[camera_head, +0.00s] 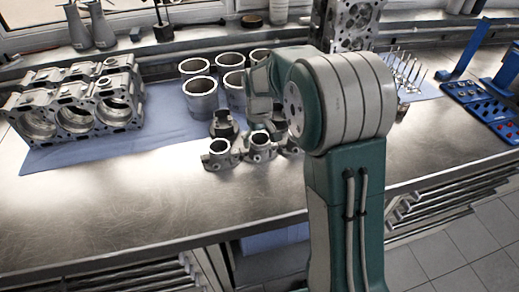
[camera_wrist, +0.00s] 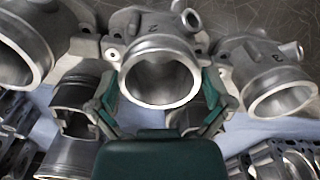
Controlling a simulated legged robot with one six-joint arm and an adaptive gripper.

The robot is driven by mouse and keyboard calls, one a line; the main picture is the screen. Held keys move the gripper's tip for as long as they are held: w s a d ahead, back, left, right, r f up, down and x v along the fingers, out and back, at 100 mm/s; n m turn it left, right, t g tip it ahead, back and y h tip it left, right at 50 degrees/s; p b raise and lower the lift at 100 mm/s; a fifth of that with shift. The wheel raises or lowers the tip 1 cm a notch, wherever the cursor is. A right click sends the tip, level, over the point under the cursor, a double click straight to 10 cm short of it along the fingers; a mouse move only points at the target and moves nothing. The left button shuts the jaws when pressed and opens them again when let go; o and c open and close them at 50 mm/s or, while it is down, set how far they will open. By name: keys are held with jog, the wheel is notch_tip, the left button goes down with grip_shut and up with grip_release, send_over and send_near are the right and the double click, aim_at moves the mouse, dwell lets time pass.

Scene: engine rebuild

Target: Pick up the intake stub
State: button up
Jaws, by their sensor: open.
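Several grey metal intake stubs stand in a row on the bench. In the wrist view the middle stub (camera_wrist: 160,80), marked 2, has its round open mouth facing the camera. A stub marked 3 (camera_wrist: 278,90) is to its right, and another stub (camera_wrist: 25,50) is at the left edge. My gripper (camera_wrist: 160,88) is open, with one green finger on each side of the middle stub's tube. I cannot tell whether the fingers touch it. In the head view the left stub (camera_head: 220,153) and the middle stub (camera_head: 262,146) show, while my arm partly covers the right one.
Pistons (camera_wrist: 72,110) stand close beside the fingers. Cylinder liners (camera_head: 201,95) are behind the stubs, and an engine block (camera_head: 78,105) is at left on blue cloth. Valves (camera_head: 406,68) and a blue tray (camera_head: 485,108) are at right. The bench front (camera_head: 120,205) is clear.

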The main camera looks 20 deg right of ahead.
jog(key=shift+f, duration=0.7)
jog(key=c, duration=1.1)
jog(key=shift+r, duration=0.1)
